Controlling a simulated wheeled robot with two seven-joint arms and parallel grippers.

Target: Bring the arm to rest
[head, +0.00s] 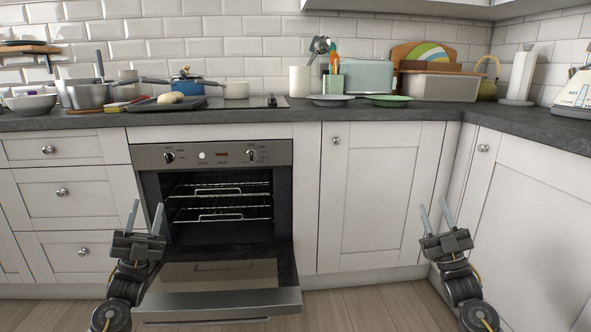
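My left gripper (145,217) is at the lower left of the head view, in front of the drawers and the left side of the oven. Its two fingers point up and stand apart, with nothing between them. My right gripper (434,215) is at the lower right, in front of the white cupboard doors near the corner. Its fingers also point up, apart and empty. Both grippers are below the level of the worktop (330,112).
The oven (213,153) is open, its door (220,292) folded down near my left gripper. Wire racks (222,200) show inside. A pot (90,95), a dark tray (150,104), plates (389,101) and a toaster (366,77) stand on the worktop. The floor (365,310) between the grippers looks clear.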

